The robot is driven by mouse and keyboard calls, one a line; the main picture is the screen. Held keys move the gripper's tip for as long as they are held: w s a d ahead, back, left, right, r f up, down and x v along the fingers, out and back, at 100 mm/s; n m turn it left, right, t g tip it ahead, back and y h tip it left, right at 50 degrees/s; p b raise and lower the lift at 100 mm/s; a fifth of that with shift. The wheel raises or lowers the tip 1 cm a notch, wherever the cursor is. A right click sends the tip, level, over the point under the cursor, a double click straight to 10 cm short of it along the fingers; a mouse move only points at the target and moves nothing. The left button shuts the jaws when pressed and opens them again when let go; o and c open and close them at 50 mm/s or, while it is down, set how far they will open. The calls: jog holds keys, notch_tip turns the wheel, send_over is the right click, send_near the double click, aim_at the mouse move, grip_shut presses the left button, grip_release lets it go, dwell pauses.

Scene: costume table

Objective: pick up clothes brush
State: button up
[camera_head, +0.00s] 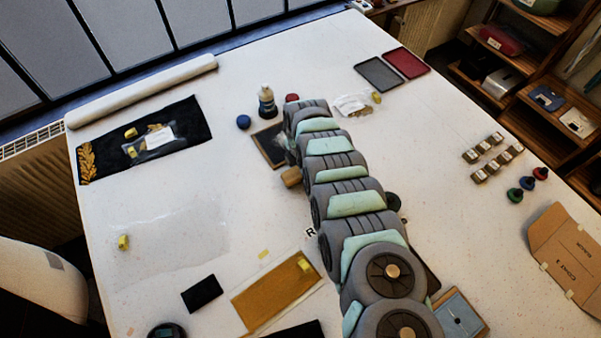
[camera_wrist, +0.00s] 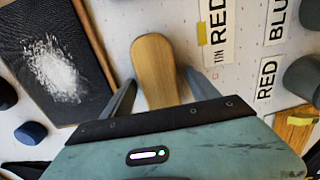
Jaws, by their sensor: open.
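The clothes brush, with a light wooden rounded back (camera_wrist: 155,60), lies on the white table in the wrist view. A tan end of it (camera_head: 291,177) shows beside my arm in the head view; the rest is hidden. My gripper (camera_wrist: 160,78) is open over the brush, one finger on each side. No grip shows, and the brush's near end is hidden behind the gripper body. I cannot tell how high the fingers are above the table.
A dark framed board (camera_wrist: 40,60) with white lint lies left of the brush. A blue round cap (camera_wrist: 31,133) is near it. Labels reading RED (camera_wrist: 217,30) and BLUE lie to the right. A bottle (camera_head: 266,102) stands behind the board.

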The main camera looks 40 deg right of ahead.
grip_shut()
dwell(0.8)
